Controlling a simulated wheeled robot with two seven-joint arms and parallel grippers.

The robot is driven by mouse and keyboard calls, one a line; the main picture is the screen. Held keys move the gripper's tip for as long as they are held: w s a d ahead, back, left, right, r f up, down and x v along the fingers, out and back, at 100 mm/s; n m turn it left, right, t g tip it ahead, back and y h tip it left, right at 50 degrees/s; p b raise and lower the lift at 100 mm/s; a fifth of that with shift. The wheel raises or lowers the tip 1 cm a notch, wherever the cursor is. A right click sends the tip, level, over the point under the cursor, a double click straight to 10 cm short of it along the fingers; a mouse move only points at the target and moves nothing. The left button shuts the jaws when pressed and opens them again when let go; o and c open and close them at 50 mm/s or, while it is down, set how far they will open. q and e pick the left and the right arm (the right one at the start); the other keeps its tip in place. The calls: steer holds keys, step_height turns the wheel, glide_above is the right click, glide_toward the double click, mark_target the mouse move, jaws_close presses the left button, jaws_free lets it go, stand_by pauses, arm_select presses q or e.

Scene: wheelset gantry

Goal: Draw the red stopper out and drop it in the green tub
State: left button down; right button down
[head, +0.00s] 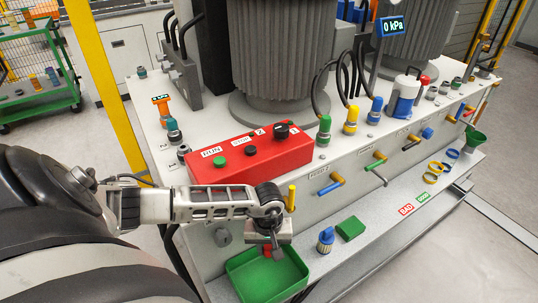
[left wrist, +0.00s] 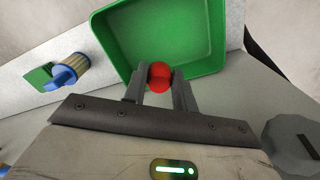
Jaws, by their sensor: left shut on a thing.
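The red stopper (head: 267,251) is held between the fingertips of my left gripper (head: 270,246). In the left wrist view the stopper (left wrist: 159,76) shows as a red ball pinched by both fingers (left wrist: 159,88). The green tub (head: 265,287) is an open, shallow tray on the low front ledge. The stopper is over the tub's near-wall side in the left wrist view, where the tub (left wrist: 195,30) lies beyond the fingers. The tub's visible inside looks empty. My right gripper is in neither view.
A red panel (head: 295,157) with buttons sits above my left wrist. A yellow post-like handle (head: 291,198) is close beside the gripper. A blue-topped filter (head: 326,241) and green block (head: 350,228) stand on the ledge right of the tub. Farther right are rings (head: 430,178) and labels.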

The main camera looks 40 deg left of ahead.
mark_target(267, 256)
arm_select(q)
steer(key=shift+a+f+b, duration=0.25)
steer(key=shift+f+b, duration=0.1)
steer(key=shift+f, duration=0.25)
step_height(267, 256, down, 4)
steer(key=b, duration=0.3)
steer(key=shift+f+b, duration=0.45)
steer(key=shift+f, duration=0.15)
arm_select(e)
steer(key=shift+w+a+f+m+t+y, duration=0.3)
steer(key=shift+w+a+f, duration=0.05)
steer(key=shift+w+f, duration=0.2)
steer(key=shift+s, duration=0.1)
arm_select(q)
steer(key=c, duration=1)
jaws_free()
steer(key=shift+c, duration=0.2)
steer(key=shift+r, duration=0.1)
